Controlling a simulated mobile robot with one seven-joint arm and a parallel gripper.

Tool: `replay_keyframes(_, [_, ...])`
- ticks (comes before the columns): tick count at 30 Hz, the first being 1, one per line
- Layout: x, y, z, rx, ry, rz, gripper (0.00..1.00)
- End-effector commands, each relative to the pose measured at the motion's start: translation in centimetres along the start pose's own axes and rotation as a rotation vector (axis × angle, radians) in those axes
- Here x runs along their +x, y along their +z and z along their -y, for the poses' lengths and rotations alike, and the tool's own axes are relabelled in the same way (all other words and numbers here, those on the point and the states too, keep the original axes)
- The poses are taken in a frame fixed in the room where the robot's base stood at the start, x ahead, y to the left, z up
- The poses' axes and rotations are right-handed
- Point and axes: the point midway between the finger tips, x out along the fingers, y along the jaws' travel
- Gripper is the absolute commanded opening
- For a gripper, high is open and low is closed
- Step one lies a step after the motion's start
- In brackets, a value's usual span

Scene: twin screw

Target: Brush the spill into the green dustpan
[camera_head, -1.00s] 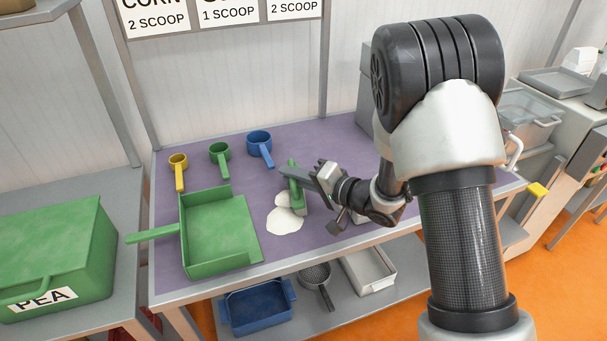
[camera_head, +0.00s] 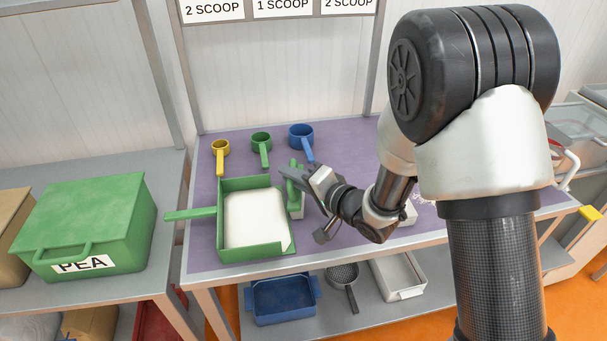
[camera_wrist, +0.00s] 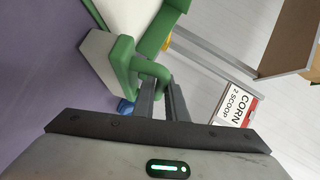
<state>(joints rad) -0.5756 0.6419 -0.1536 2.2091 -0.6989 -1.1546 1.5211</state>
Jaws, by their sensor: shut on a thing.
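The green dustpan (camera_head: 245,184) lies on the purple table top with its handle pointing left. White spill material (camera_head: 253,220) covers most of its floor. A brush (camera_head: 297,205) with a green handle and white bristles stands at the dustpan's open right edge. My gripper (camera_head: 288,176) is shut on the brush's green handle. The brush (camera_wrist: 122,55) also shows in the wrist view, with my gripper (camera_wrist: 160,80) at its handle and a green and white form, apparently the filled dustpan, beyond. Part of the brush is hidden by my gripper.
Yellow (camera_head: 220,150), green (camera_head: 261,143) and blue (camera_head: 301,135) scoops stand behind the dustpan. A green PEA bin (camera_head: 85,220) is at left. White specks (camera_head: 424,196) lie right of my wrist. A blue bin (camera_head: 283,300) sits on the shelf below.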

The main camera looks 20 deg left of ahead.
Motion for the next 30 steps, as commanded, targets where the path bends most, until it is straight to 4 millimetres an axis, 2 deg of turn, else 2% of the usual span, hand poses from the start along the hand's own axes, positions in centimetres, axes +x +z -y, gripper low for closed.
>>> replay_keyframes(4, [0.8,1.3,0.6,0.000,-0.001,0.002,0.00])
replay_keyframes(6, [0.4,0.7,1.6,0.000,0.000,-0.001,0.00])
replay_keyframes(16, [-0.6,-0.7,4.0,0.000,-0.001,0.000,0.00])
replay_keyframes(30, [-0.9,-1.1,4.6,0.000,0.000,0.000,0.00])
